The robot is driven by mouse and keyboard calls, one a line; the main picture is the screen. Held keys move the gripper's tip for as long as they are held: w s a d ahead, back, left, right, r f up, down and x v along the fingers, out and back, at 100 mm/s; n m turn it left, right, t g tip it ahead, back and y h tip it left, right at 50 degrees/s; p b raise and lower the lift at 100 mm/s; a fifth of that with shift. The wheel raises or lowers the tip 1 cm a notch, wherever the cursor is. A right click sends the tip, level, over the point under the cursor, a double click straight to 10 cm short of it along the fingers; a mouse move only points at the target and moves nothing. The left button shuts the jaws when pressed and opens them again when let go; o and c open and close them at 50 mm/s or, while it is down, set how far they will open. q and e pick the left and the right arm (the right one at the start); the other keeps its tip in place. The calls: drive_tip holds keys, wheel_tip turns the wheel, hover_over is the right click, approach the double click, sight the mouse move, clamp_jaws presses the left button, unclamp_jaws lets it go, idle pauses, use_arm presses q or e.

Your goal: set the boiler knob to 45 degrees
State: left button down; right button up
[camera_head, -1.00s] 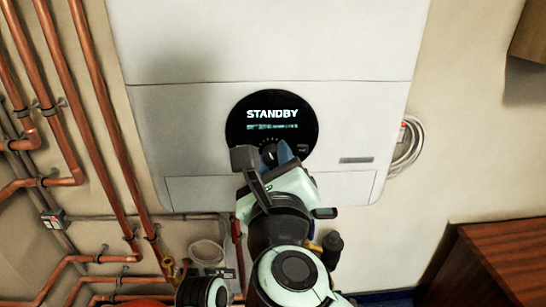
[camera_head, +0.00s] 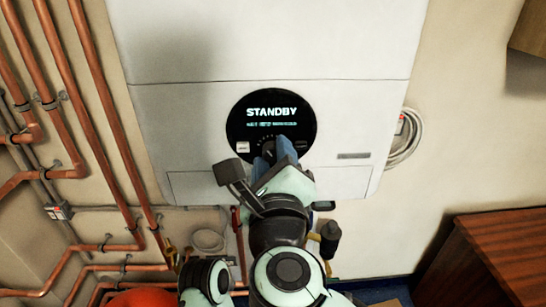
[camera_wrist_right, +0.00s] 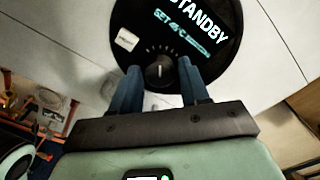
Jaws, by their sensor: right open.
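The boiler (camera_head: 350,105) is a large white wall unit with a round black panel (camera_head: 235,128) reading STANDBY. In the right wrist view a smaller line on the panel (camera_wrist_right: 197,70) seems to read SET 45°C, partly blurred. The boiler knob (camera_wrist_right: 159,75) is small, round and dark with a pale pointer mark and a ring of ticks above it. My right gripper (camera_wrist_right: 162,84) is open, its two blue fingers apart on either side of the knob. I cannot tell whether they touch it. In the head view my right gripper (camera_head: 272,150) hides most of the knob. My left gripper does not show.
Copper pipes (camera_head: 97,110) run down the wall at the left. A coiled white cable (camera_head: 405,138) hangs right of the boiler. A wooden cabinet (camera_head: 490,255) stands at the lower right, and a red rounded object (camera_head: 143,298) is at the bottom left.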

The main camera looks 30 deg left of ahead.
drive_tip(key=b+v, duration=0.1)
drive_tip(key=v, duration=1.2)
drive_tip(key=shift+a, duration=0.1)
